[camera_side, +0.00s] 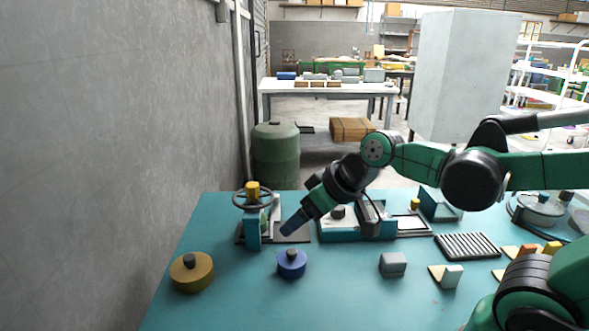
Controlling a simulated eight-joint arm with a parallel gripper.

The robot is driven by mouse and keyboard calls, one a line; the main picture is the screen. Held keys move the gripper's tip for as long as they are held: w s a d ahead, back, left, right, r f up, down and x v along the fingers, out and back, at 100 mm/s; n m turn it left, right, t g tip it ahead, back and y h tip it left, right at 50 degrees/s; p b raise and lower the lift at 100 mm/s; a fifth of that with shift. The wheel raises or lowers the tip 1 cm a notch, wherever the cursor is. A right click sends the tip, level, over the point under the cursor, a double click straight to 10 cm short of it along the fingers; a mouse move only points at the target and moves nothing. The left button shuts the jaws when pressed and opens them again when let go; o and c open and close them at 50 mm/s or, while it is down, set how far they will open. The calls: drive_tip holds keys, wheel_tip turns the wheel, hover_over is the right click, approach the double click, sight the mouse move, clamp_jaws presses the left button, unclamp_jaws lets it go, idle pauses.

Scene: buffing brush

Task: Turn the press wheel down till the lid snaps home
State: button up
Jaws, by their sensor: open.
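The press (252,233) stands at the back left of the teal table, on a dark base plate. Its round press wheel (237,202) lies flat on top, with a yellow knob or hub at its middle. My gripper (288,228) is open, just right of the press, pointing down and to the left, apart from the wheel. A blue round pot (291,264) with a dark knob stands in front of it. A yellow round pot (192,272) with a dark knob stands at the front left. I cannot tell which lid belongs to the press.
A blue-and-white fixture (338,229) stands behind my gripper to the right. A grey block (393,264), a ribbed dark tray (467,246) and several small blocks lie to the right. The table (240,305) is bare at the front. A grey wall rises at the left.

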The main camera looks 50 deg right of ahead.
drive_tip(key=s+m+h, duration=0.1)
drive_tip(key=s, duration=0.2)
wheel_tip(320, 180, up, 2)
drive_tip(key=n+t+y, duration=0.2)
drive_tip(key=n+y, duration=0.9)
drive_tip(key=y, duration=0.4)
hover_over(258, 184)
drive_tip(key=v, duration=0.5)
wheel_tip(258, 184, down, 6)
drive_tip(key=shift+f, duration=0.1)
drive_tip(key=x, duration=0.3)
drive_tip(key=shift+a+f, duration=0.3)
drive_tip(key=shift+f, duration=0.1)
drive_tip(key=shift+x, duration=0.75)
drive_tip(key=shift+w, duration=0.1)
